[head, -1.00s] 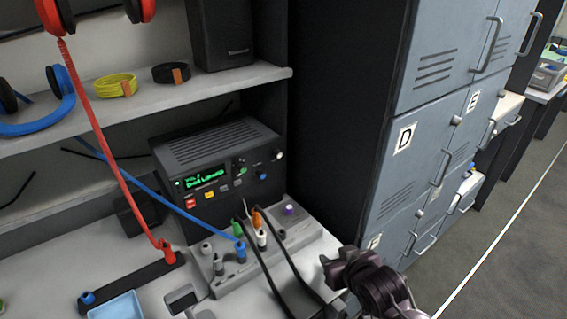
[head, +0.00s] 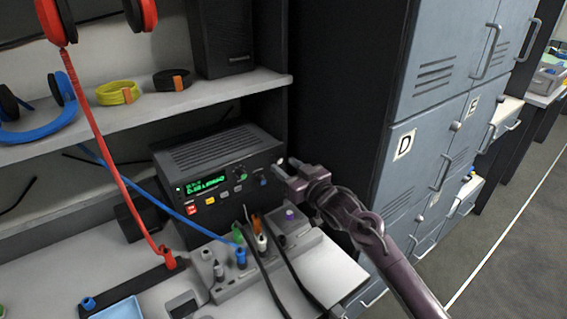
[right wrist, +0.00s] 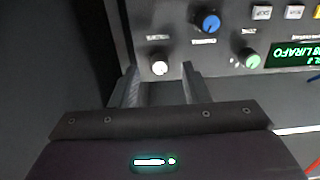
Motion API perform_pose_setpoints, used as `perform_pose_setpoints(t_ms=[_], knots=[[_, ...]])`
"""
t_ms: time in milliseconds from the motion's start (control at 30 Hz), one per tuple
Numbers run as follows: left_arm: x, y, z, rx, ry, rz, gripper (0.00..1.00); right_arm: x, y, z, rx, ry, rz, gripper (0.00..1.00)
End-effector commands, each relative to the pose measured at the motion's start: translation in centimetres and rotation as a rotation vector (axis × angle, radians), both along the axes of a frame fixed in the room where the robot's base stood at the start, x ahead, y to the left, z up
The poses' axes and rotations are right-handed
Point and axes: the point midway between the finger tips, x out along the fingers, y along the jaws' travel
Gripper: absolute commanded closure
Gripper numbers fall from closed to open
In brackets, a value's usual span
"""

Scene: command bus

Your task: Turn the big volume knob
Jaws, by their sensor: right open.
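The black radio unit (head: 215,165) with a lit green display stands on the bench. Its front has a white knob (right wrist: 160,68), a blue knob (right wrist: 207,22) and a green knob (right wrist: 251,58); their labels are too blurred to read, so I cannot tell which is the volume knob by label. My right gripper (head: 286,168) is at the radio's right end. In the right wrist view, the open right gripper (right wrist: 161,85) has its fingers on either side of the white knob, with a gap around it; contact does not show. My left gripper is out of view.
A grey socket block (head: 235,285) with plugs and black cables stands in front of the radio. Red and blue cords hang at the left. A dark cabinet side (head: 335,90) and grey lockers (head: 440,55) rise at the right. A shelf (head: 150,105) is above.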

Motion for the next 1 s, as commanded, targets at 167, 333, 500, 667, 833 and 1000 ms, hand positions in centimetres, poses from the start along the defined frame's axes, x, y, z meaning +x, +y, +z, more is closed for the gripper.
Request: perform_pose_setpoints(t_ms=[167,333,500,667,833,1000], knots=[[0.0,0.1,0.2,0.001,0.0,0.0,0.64,1.3,0.9,0.0,0.001,0.001,-0.001,0.58],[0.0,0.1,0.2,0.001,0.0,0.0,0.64,1.6,1.2,-0.1,0.0,0.001,-0.001,0.58],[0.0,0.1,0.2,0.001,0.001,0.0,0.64,1.6,1.2,-0.1,-0.001,0.001,-0.001,0.58],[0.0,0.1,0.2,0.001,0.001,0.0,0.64,1.6,1.2,-0.1,-0.001,0.001,-0.001,0.76],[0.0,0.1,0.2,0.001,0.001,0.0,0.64,1.6,1.2,-0.1,-0.001,0.001,-0.001,0.99],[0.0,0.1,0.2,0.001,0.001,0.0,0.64,1.6,1.1,-0.1,-0.005,-0.002,-0.001,1.0]])
